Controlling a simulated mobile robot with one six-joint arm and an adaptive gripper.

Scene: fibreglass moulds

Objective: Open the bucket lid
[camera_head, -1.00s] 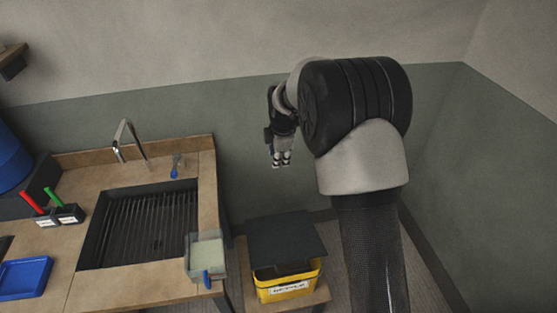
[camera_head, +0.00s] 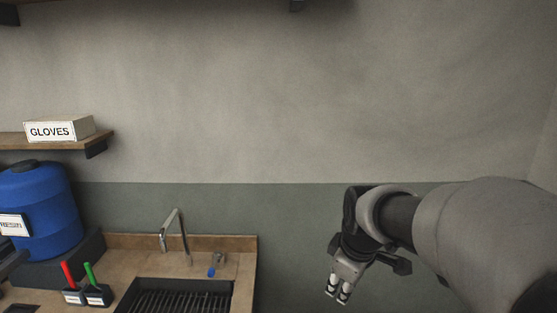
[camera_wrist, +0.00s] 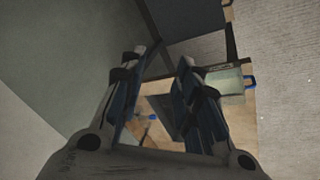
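The yellow bucket with its dark lid is out of the head view. In the wrist view a flat dark grey panel (camera_wrist: 185,18) at the top looks like that lid, but the yellow body does not show, so I cannot be sure. My gripper (camera_head: 337,291) hangs in the air right of the sink in the head view, fingers pointing down. In the wrist view my gripper (camera_wrist: 162,62) has its two fingers apart with nothing between them. It is well away from the panel and touches nothing.
The sink (camera_head: 180,292) with its tap (camera_head: 174,232) is at lower left. A blue barrel (camera_head: 38,210), a shelf (camera_head: 50,140) with a gloves box (camera_head: 60,128), and red and green-handled tools stand further left. A clear container (camera_wrist: 224,82) with a blue handle shows in the wrist view.

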